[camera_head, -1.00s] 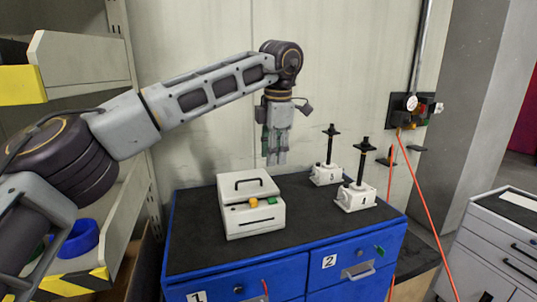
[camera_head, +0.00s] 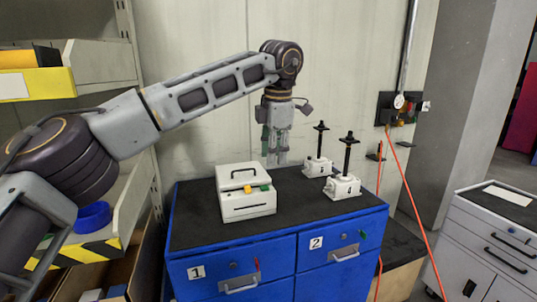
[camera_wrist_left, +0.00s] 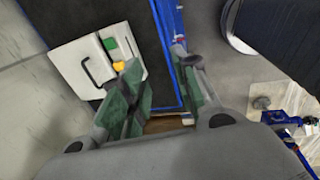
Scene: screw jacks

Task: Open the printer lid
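The printer (camera_head: 247,208) is a white box on the dark top of a blue cabinet, with its lid (camera_head: 241,172) down. The lid has a black handle (camera_head: 242,171), and yellow and green buttons (camera_head: 257,189) sit near its front edge. In the left wrist view the printer (camera_wrist_left: 75,67) lies to the left of the fingers, its handle facing up. My left gripper (camera_head: 276,160) points down, behind and to the right of the printer in the head view. Its fingers (camera_wrist_left: 158,60) are apart with nothing between them. My right gripper is not in view.
Two screw jacks (camera_head: 342,186) (camera_head: 317,167) stand to the right of the printer on the cabinet (camera_head: 229,270). A shelf with a blue bowl (camera_head: 93,217) is at the left. An orange cable (camera_head: 408,190) hangs at the right, near a grey drawer unit (camera_head: 497,245).

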